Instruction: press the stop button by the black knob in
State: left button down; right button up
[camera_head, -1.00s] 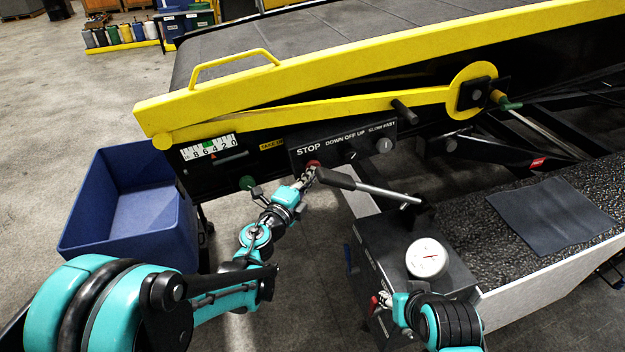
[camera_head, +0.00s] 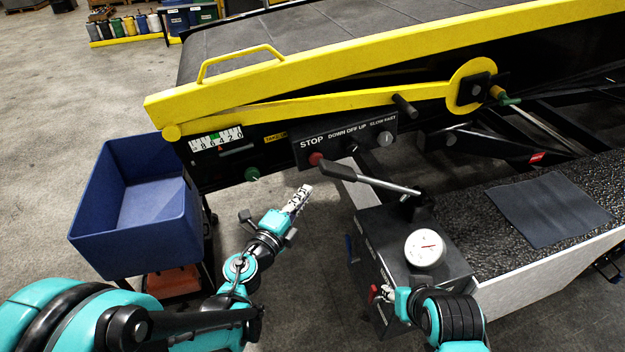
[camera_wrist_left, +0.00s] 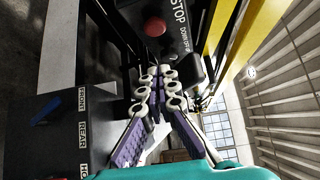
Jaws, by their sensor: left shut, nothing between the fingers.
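The red stop button (camera_head: 316,158) sits under the word STOP on the black control panel (camera_head: 378,125). It also shows in the left wrist view (camera_wrist_left: 155,27), ahead of the fingers. A dark knob (camera_head: 351,150) is right of it under DOWN OFF UP, partly hard to make out. My left gripper (camera_head: 304,190) is shut and empty, below the button and apart from it. In the left wrist view its fingertips (camera_wrist_left: 156,72) are together. Whether the button is pushed in cannot be told. My right gripper (camera_head: 387,293) is low, beside a red handle (camera_head: 374,292); its fingers are mostly hidden.
A lever with a black grip (camera_head: 335,169) reaches out just below the button. A box with a round gauge (camera_head: 425,249) stands to the right. A blue bin (camera_head: 130,215) stands left. A green knob (camera_head: 252,174) is on the belt frame, left of the button.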

pick_arm(q)
jog(key=shift+v, duration=1.05)
jog(key=shift+s, duration=0.1)
jog(key=s+a+r+n+y, duration=0.1)
jog(key=a+r+n+y, duration=0.1)
jog(key=a+n+y, duration=0.4)
jog(key=s+a+r+n+y, duration=0.15)
jog(key=a+n+y, duration=0.25)
jog(key=a+n, duration=0.45)
jog(key=s+a+f+n+g, duration=0.4)
jog(key=s+n, duration=0.1)
jog(key=s, duration=0.1)
jog(key=s+d+f+n+g+h, duration=0.2)
jog(key=s+d+f+g, duration=0.3)
jog(key=s, duration=0.5)
jog(key=shift+s+d+f+n, duration=0.2)
jog(key=shift+s+f+n, duration=0.2)
jog(key=shift+f+n, duration=0.4)
